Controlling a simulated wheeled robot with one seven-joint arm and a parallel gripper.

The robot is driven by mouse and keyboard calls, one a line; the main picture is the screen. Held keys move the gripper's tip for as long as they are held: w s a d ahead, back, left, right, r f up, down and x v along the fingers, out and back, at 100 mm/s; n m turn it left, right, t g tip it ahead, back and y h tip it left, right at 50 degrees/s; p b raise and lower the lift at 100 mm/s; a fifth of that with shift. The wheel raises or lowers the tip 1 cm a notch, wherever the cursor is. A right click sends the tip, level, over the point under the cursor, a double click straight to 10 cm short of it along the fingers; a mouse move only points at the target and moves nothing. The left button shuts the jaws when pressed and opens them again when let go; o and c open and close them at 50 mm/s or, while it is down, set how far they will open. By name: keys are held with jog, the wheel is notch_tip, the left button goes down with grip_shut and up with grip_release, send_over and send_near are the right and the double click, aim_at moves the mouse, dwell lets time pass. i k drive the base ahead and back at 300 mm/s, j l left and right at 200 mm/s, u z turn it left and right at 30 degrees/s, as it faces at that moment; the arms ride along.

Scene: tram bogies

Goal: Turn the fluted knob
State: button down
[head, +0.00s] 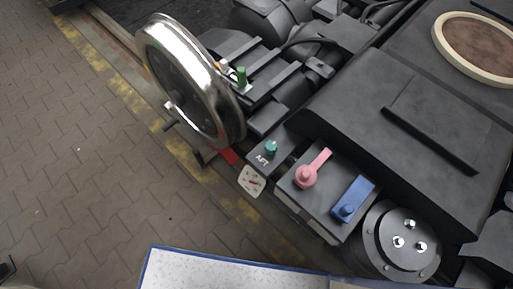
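A small teal knob (271,147) stands on a dark grey box, just above the white letters AFT. It is small in the head view, and its fluting and turn position are hard to make out. It appears to be the fluted knob. My gripper is not in view. Nothing is seen touching the knob.
Beside the knob are a pink lever (309,172), a blue lever (353,199) and a white dial plate (252,181). A steel wheel (188,80) stands upper left. A blue-edged speckled panel (230,272) crosses the bottom. Paved floor (75,170) at left is mostly clear.

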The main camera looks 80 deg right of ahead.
aim_at(271, 146)
jog(key=z, duration=0.4)
jog(key=k+j+z, duration=0.1)
jog(key=z, duration=0.3)
jog(key=k+z, duration=0.1)
jog(key=z, duration=0.25)
jog(key=k+z, duration=0.1)
jog(key=z, duration=0.3)
